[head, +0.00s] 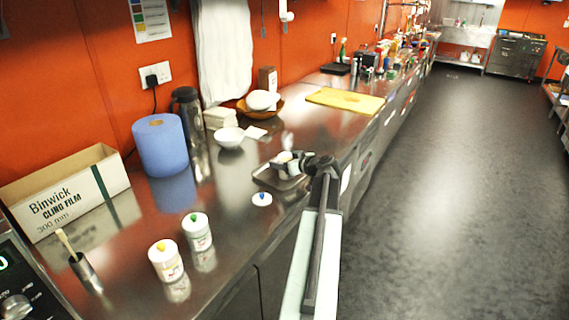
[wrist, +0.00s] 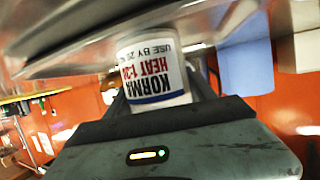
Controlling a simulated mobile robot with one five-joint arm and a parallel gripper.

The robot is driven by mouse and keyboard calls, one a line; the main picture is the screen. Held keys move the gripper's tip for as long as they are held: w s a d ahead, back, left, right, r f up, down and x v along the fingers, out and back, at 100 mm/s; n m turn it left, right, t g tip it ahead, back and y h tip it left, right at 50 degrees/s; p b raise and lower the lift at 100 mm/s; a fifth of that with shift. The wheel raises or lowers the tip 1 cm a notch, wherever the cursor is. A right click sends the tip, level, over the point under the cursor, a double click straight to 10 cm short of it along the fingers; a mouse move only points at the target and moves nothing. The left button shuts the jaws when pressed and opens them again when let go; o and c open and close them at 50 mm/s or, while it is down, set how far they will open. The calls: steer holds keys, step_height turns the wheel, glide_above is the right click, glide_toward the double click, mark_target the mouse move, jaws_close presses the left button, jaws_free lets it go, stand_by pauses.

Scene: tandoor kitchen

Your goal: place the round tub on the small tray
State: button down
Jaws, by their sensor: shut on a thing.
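The round tub (wrist: 150,72) is white with a blue band and reads "KORMA HEAT"; it appears upside down in the wrist view. My gripper (head: 291,164) is shut on it, and the tub shows small and white between the jaws in the head view (head: 285,157). The small tray (head: 268,182) is a dark metal tray on the counter, directly below the gripper. The tub is over or in the tray area; whether its base touches the tray I cannot tell. My arm and gripper hide the tray's right part.
On the steel counter (head: 235,180), a white round item with a blue knob (head: 262,200) lies just in front of the tray. Tubs with a yellow knob (head: 166,262) and a green knob (head: 197,234) stand nearer. A white bowl (head: 229,138) and blue roll (head: 160,146) are behind.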

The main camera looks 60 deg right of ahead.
steer(key=shift+f, duration=0.2)
steer(key=shift+c, duration=1.6)
jaws_free()
steer(key=shift+r, duration=0.15)
steer(key=shift+s+a+r, duration=0.1)
steer(key=shift+s+r, duration=0.05)
steer(key=shift+r, duration=0.1)
steer(key=p+v, duration=0.4)
steer(key=v, duration=0.7)
steer(key=shift+s, duration=0.3)
steer(key=shift+a, duration=0.1)
